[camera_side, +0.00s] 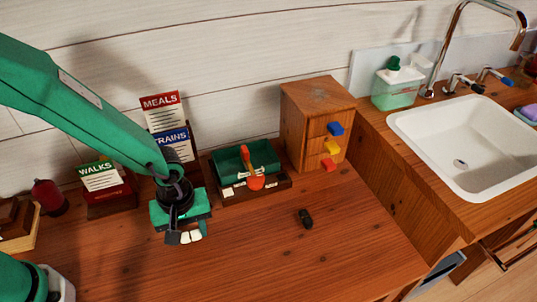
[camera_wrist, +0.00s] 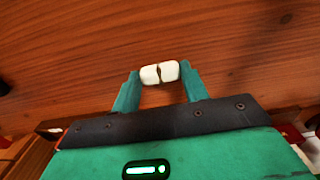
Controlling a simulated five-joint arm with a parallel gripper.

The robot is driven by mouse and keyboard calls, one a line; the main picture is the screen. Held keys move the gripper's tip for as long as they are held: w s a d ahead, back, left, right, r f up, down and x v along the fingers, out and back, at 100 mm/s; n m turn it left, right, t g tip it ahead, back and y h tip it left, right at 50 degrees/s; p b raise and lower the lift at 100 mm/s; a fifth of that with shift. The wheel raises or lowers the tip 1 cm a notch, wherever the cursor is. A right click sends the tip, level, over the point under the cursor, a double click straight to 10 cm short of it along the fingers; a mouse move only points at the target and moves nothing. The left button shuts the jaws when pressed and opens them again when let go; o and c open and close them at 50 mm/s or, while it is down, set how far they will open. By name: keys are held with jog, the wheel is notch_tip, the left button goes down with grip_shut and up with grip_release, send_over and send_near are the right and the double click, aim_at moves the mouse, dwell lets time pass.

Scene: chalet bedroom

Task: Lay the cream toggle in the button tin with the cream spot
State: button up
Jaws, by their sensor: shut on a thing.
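The cream toggle (camera_wrist: 150,75) is a small pale piece with a dark line round its middle. It sits between the teal fingertips of my gripper (camera_wrist: 162,80) in the wrist view. In the side view, my gripper (camera_side: 187,234) is shut on the toggle (camera_side: 186,238) over the left part of the wooden worktop, in front of the card stands. A dark green open box (camera_side: 231,160) stands to the right at the back, with an orange-red tool upright in front of it.
A small dark piece (camera_side: 305,217) lies on the worktop to the right. A wooden drawer block (camera_side: 303,125) with coloured knobs stands at the back. Card stands marked WALKS (camera_side: 101,176), MEALS and TRAINS are behind my gripper. The front middle worktop is clear. A sink (camera_side: 475,140) is far right.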

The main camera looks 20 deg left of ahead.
aim_at(190, 234)
jog(key=shift+f, duration=0.15)
jog(key=o, duration=1)
jog(key=shift+c, duration=0.2)
notch_tip(190, 234, up, 12)
jog(key=shift+r, duration=0.2)
dwell(0.6)
